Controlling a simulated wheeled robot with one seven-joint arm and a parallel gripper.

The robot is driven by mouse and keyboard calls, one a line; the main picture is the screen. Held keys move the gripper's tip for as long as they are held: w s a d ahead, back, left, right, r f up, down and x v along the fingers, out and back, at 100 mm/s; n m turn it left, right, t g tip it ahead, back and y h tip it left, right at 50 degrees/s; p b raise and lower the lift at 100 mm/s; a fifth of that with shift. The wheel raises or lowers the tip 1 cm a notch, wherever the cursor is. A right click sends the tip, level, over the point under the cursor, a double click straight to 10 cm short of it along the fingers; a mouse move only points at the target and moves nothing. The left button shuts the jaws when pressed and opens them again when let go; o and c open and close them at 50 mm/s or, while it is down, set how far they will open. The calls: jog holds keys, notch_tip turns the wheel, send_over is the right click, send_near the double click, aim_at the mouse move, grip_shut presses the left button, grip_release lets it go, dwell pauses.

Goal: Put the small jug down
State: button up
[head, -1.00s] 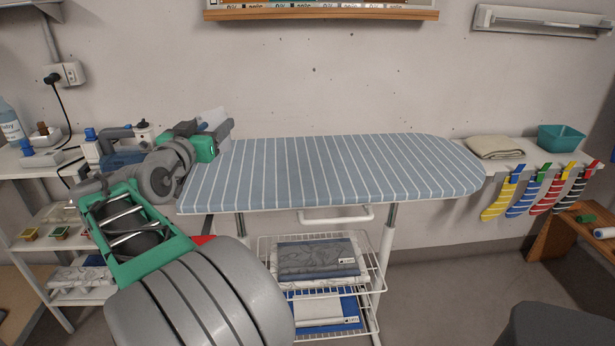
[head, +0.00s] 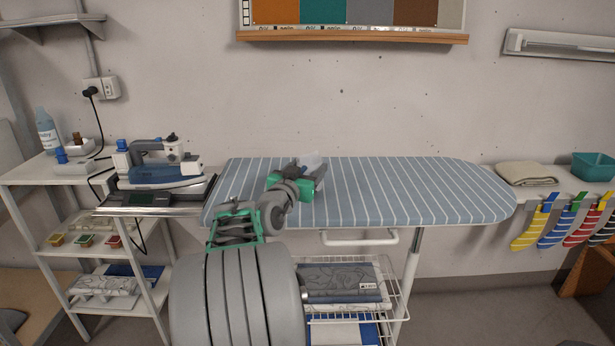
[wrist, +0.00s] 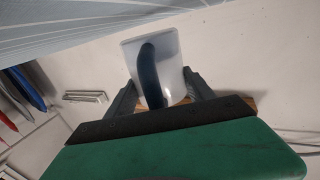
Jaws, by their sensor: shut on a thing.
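My gripper (head: 312,173) is shut on the small jug, over the left half of the striped ironing board (head: 410,190). The small jug (head: 312,160) is translucent whitish, mostly hidden behind the gripper in the head view. In the wrist view the jug (wrist: 178,50) stands between the two dark fingers (wrist: 162,95), with its dark blue handle (wrist: 151,75) facing the camera. I cannot tell whether the jug touches the board.
An iron (head: 160,170) sits on a stand left of the board. A white shelf unit (head: 30,178) holds a bottle (head: 47,130). A folded towel (head: 525,174), a teal bin (head: 592,166) and hanging socks are at the right. The board's middle and right are clear.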

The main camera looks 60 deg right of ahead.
jog(key=shift+w+a+f, duration=0.1)
jog(key=shift+f, duration=0.85)
jog(key=shift+f, duration=0.2)
jog(key=o, duration=1.5)
jog(key=shift+r, duration=0.2)
jog(key=a, duration=1.2)
jog(key=shift+s+b, duration=0.35)
jog(key=shift+s, duration=0.1)
